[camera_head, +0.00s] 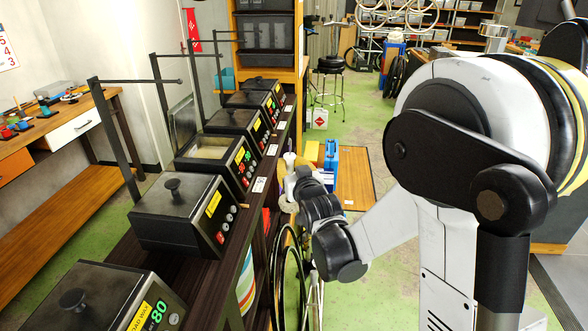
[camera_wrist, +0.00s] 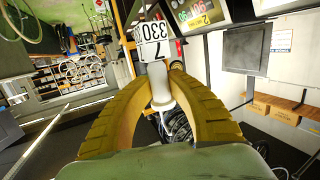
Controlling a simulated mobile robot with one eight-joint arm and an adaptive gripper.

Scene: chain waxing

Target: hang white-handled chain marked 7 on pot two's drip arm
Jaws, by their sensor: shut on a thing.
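My gripper (camera_wrist: 162,108) is shut on the white handle (camera_wrist: 160,84) of a chain, with its yellowish fingers on either side. A white tag on the handle reads 7 and 330, upside down. Dark chain (camera_wrist: 178,127) shows partly behind the fingers. In the head view my gripper (camera_head: 286,188) is beside the bench's right edge, with the white handle (camera_head: 290,160) pointing up. In the wrist view a pot front with a yellow label 2 (camera_wrist: 206,18) is at the top. Black drip arms (camera_head: 135,81) stand behind the pots; pot numbers are unreadable in the head view.
Several wax pots line the dark bench (camera_head: 190,270). One pot (camera_head: 210,152) is uncovered with pale wax showing; the nearer pots have lids (camera_head: 172,190). A bicycle wheel (camera_head: 282,280) stands below the bench edge. Green floor (camera_head: 390,270) is open to the right.

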